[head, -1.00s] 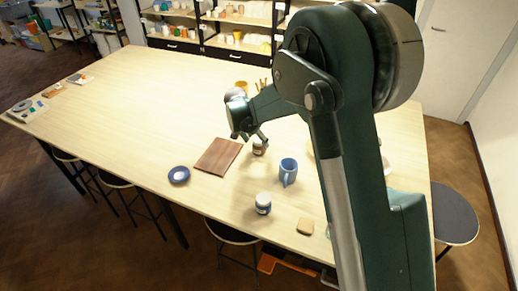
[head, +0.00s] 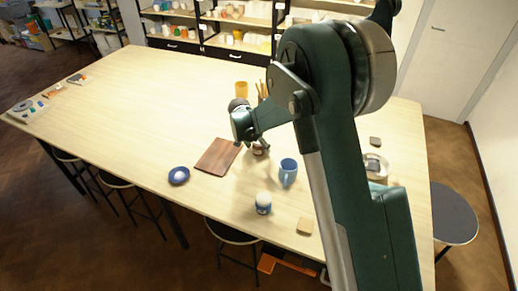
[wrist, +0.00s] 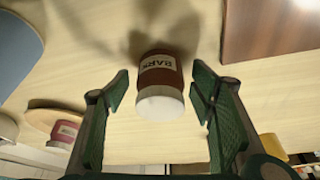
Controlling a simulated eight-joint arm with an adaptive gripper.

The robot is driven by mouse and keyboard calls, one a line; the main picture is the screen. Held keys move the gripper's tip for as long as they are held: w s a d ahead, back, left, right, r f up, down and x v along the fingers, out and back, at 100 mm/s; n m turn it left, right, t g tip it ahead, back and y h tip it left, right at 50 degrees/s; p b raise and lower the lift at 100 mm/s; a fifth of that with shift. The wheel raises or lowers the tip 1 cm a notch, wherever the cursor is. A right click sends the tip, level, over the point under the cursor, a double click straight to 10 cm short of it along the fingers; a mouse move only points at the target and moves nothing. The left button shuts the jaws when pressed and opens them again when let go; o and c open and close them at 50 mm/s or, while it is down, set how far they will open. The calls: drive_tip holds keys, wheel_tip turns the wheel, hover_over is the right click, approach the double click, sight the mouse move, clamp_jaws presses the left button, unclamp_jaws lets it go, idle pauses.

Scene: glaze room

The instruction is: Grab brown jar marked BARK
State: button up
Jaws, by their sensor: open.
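The brown jar marked BARK (wrist: 160,70) shows in the wrist view with a cream label and a white lid (wrist: 160,103) facing the camera. My gripper (wrist: 161,95) is open, with one finger on each side of the jar's lid end and a visible gap on both sides. In the head view the jar (head: 259,149) stands on the table just right of a brown board, partly hidden by my gripper (head: 258,142).
A yellow cup (head: 241,88) stands behind. The table's left half is mostly clear.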

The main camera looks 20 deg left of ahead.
drive_tip(key=shift+w+f, duration=0.1)
drive_tip(key=shift+f, duration=0.2)
idle(0.4)
drive_tip(key=c, duration=1.1)
drive_tip(key=shift+r, duration=0.15)
drive_tip(key=shift+r, duration=4.9)
